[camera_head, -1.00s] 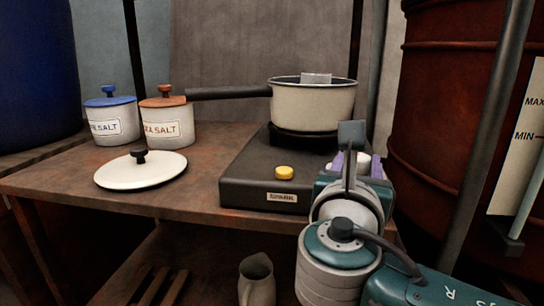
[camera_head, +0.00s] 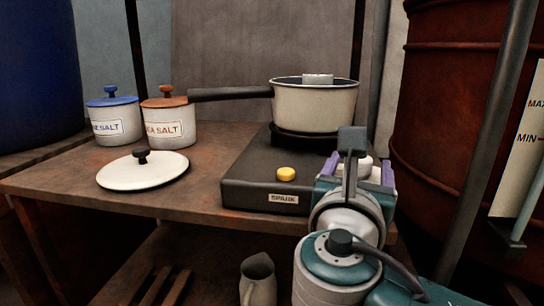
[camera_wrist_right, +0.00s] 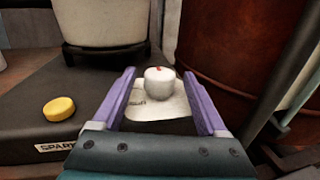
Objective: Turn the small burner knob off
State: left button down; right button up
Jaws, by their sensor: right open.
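The burner (camera_head: 245,160) is a dark box on the table with a pan on it. Its white knob (camera_wrist_right: 160,80) has a red mark and sits on a pale plate (camera_wrist_right: 155,107) with small dark lettering at its left, too small to read. A yellow button (camera_head: 286,174) sits above a label reading SPARK. My right gripper (camera_head: 360,170) is open. In the right wrist view its purple fingers (camera_wrist_right: 160,93) stand left and right of the white knob, with visible gaps. In the head view the gripper mostly hides the knob. My left gripper is out of view.
The pan (camera_head: 312,106) stands on the burner, its handle reaching left over the table. Two lidded salt jars (camera_head: 114,120) and a white lid (camera_head: 143,172) are at the left. A rusty drum (camera_head: 440,100) and a grey post (camera_head: 492,120) are close at the right.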

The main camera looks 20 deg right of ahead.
jog(key=p+v, duration=0.2)
jog(key=v, duration=0.7)
jog(key=shift+d+r, duration=0.1)
jog(key=shift+d, duration=0.05)
